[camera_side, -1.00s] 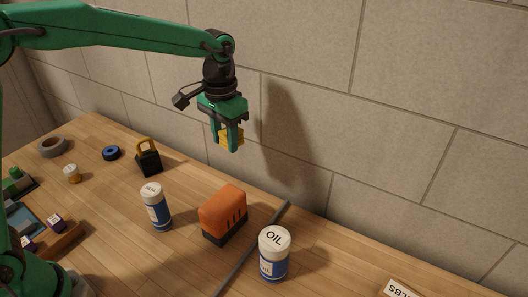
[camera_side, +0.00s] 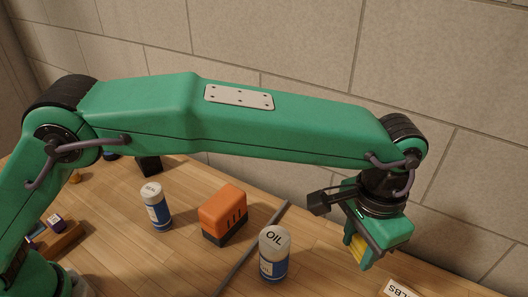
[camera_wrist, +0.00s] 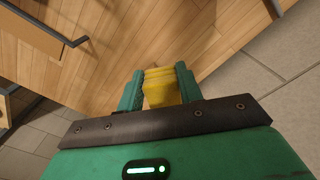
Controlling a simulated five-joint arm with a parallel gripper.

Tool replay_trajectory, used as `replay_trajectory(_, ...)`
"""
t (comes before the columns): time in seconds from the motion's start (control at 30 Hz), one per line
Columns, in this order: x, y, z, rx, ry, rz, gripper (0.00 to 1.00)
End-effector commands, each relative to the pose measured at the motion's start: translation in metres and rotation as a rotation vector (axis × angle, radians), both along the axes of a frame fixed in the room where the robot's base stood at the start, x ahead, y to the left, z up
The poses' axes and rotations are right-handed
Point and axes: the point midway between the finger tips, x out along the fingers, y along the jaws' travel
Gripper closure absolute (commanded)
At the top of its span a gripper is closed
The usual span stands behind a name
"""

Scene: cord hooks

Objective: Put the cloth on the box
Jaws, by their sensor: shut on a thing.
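My gripper (camera_side: 356,256) is at the right in the side view, above the table's back right part. It is shut on the yellow folded cloth (camera_wrist: 160,88), which sits between the two green fingers in the wrist view. In the side view only a strip of the cloth (camera_side: 358,250) shows.
A white-capped oil can (camera_side: 273,255) stands left of my gripper. An orange and black block (camera_side: 223,213) and a blue and white can (camera_side: 156,208) stand farther left. A thin grey bar (camera_side: 250,250) lies on the table. The stone wall rises behind.

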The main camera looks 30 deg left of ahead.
Motion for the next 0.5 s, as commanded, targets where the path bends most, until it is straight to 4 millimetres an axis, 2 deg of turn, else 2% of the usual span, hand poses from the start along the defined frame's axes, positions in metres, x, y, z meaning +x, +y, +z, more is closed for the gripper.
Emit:
replay_trajectory(0.03,-0.014,-0.016,-0.003,0.0,0.0,-0.027,0.86)
replay_trajectory(0.2,-0.049,-0.054,-0.009,0.001,0.001,-0.086,0.86)
replay_trajectory(0.33,-0.068,-0.071,-0.011,0.0,0.0,-0.114,0.86)
replay_trajectory(0.5,-0.079,-0.08,-0.012,0.0,0.0,-0.129,0.86)
